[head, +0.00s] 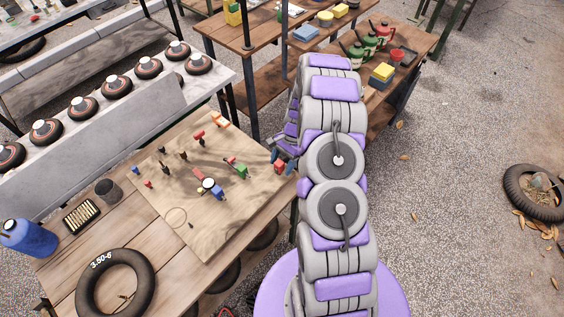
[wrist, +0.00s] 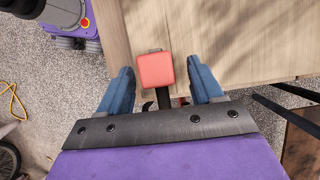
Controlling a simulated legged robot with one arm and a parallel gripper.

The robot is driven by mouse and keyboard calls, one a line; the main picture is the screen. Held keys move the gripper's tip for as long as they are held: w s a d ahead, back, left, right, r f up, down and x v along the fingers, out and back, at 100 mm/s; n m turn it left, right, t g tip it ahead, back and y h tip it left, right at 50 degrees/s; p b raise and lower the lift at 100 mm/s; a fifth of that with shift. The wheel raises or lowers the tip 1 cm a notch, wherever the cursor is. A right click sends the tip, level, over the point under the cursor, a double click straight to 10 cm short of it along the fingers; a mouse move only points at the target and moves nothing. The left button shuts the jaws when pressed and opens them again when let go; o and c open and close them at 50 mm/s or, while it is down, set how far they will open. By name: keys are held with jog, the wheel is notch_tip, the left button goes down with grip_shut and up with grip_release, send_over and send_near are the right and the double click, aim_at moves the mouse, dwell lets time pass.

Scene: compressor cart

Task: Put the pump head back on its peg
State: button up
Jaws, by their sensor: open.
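A red square-topped piece (wrist: 157,70) with a black part below it lies between my gripper's blue fingers in the wrist view. It also shows as a small red piece (head: 279,167) at the right edge of the board in the head view. It may be the pump head; I cannot be sure. My gripper (wrist: 161,75) is open, with a finger on each side of the red piece and visible gaps on both sides. In the head view my gripper (head: 285,160) is partly hidden by my arm. The wooden board (head: 215,240) carries several small upright pegs (head: 183,155) and coloured parts.
A round white-faced part (head: 208,184) with blue and red pieces and a green part (head: 241,171) stand mid-board. A tyre (head: 115,285), a dark cup (head: 107,189) and a blue container (head: 27,238) are on the bench to the left.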

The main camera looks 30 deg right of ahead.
jog(key=p+v, duration=0.2)
jog(key=v, duration=1.5)
jog(key=shift+r, duration=0.15)
jog(key=shift+w, duration=0.1)
notch_tip(320, 180, up, 8)
jog(key=n, duration=0.3)
send_over(280, 163)
jog(key=s+a+r+n+h+b, duration=0.2)
jog(key=s+a+r+n, duration=0.2)
jog(key=s+a+r, duration=0.4)
jog(key=s+a+n+h, duration=0.1)
jog(key=s+a+n, duration=0.1)
jog(key=s, duration=0.9)
jog(key=s+a+n+h+b, duration=0.1)
jog(key=s+a+n, duration=0.2)
jog(key=s, duration=0.9)
jog(key=shift+s+a+r+n+h, duration=0.2)
jog(key=shift+s+r+n+h, duration=0.1)
jog(key=shift+n, duration=0.8)
